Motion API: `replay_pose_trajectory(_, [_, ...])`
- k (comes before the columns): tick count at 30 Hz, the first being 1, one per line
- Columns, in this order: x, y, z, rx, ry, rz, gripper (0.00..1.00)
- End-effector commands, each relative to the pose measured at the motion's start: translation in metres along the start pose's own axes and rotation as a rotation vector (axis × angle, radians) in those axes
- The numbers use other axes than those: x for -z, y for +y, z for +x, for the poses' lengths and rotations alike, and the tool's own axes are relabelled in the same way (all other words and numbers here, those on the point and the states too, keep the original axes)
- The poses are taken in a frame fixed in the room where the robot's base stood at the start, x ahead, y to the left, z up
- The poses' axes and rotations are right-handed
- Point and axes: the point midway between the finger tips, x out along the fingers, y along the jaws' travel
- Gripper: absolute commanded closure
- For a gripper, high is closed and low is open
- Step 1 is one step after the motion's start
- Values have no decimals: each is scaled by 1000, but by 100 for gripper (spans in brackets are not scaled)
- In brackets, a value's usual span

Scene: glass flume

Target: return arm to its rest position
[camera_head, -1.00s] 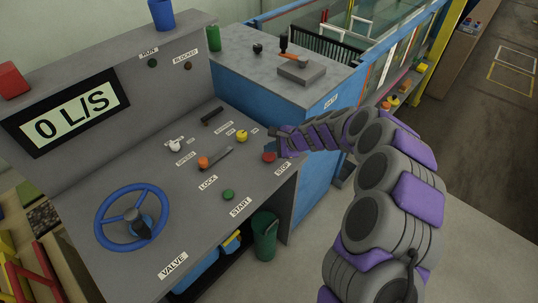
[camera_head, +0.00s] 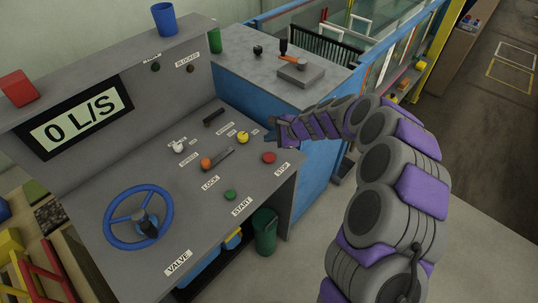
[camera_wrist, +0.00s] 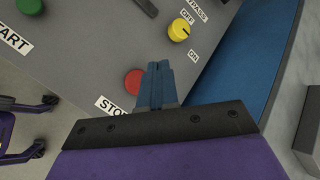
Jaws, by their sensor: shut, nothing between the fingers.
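My gripper (camera_head: 270,136) is at the end of my grey and purple arm, above the right edge of the grey control console (camera_head: 262,192). It is shut and empty; its blue fingers (camera_wrist: 159,84) show together in the wrist view. The red STOP button (camera_head: 268,157) lies just below the gripper in the head view, and it shows left of the fingers in the wrist view (camera_wrist: 133,82). The yellow knob (camera_head: 243,137) is left of the gripper. I cannot tell the exact height of the fingers above the panel.
The console holds a blue valve wheel (camera_head: 139,217), a green START button (camera_head: 229,195), an orange-knobbed lever (camera_head: 206,163) and a display reading 0 L/S (camera_head: 80,118). A blue cabinet (camera_head: 318,165) stands behind my gripper. A green bin (camera_head: 265,231) stands below.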

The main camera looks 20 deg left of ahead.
Motion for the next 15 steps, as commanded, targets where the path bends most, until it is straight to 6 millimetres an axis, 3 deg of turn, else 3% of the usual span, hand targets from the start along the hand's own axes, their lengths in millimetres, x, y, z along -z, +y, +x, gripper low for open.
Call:
replay_pose_trajectory(10, [-1,0,-1,0,-1,-3,100])
replay_pose_trajectory(15, [-21,4,-23,-21,-27,-72,100])
